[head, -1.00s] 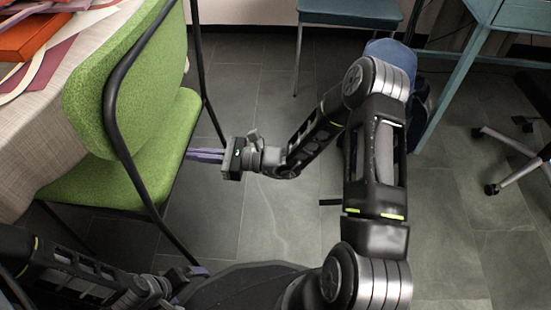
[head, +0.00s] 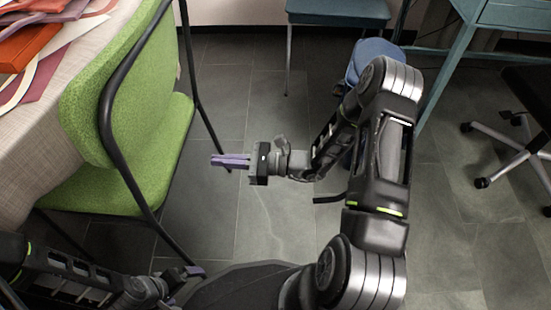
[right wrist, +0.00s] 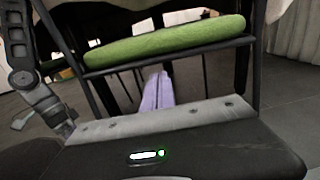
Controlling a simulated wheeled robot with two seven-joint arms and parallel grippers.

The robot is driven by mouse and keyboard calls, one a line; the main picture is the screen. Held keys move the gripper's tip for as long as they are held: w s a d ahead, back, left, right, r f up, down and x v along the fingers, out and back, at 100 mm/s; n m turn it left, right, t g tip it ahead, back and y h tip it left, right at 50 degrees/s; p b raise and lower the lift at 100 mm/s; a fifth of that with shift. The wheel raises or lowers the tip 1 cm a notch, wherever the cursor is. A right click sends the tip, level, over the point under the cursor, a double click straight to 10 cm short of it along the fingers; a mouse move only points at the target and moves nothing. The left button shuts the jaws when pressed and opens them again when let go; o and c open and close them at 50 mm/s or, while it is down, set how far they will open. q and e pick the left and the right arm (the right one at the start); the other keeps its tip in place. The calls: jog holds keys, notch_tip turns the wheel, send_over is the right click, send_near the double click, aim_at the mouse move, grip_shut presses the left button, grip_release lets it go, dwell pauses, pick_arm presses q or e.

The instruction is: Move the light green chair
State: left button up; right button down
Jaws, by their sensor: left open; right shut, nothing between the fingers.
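The light green chair (head: 140,110) stands at the left in the head view, with a green back and seat and a black tubular frame. Its seat edge (right wrist: 165,42) and black legs also show in the right wrist view. My right gripper (head: 213,161) points at the chair from the right, its purple fingers together and empty, apart from the frame with floor showing between. The fingers (right wrist: 157,92) point below the seat edge in the right wrist view. My left gripper (head: 187,283) is low in the head view, near the chair's front leg, and open; it is partly hidden.
A cloth-covered table (head: 35,120) with red and orange items stands left of the chair, close to its back. A blue chair (head: 338,12), a blue desk (head: 452,52) and a wheeled chair base (head: 510,150) stand farther off.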

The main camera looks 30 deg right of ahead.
pick_arm(q)
jog(key=shift+r, duration=0.15)
pick_arm(e)
jog(key=shift+v, duration=0.85)
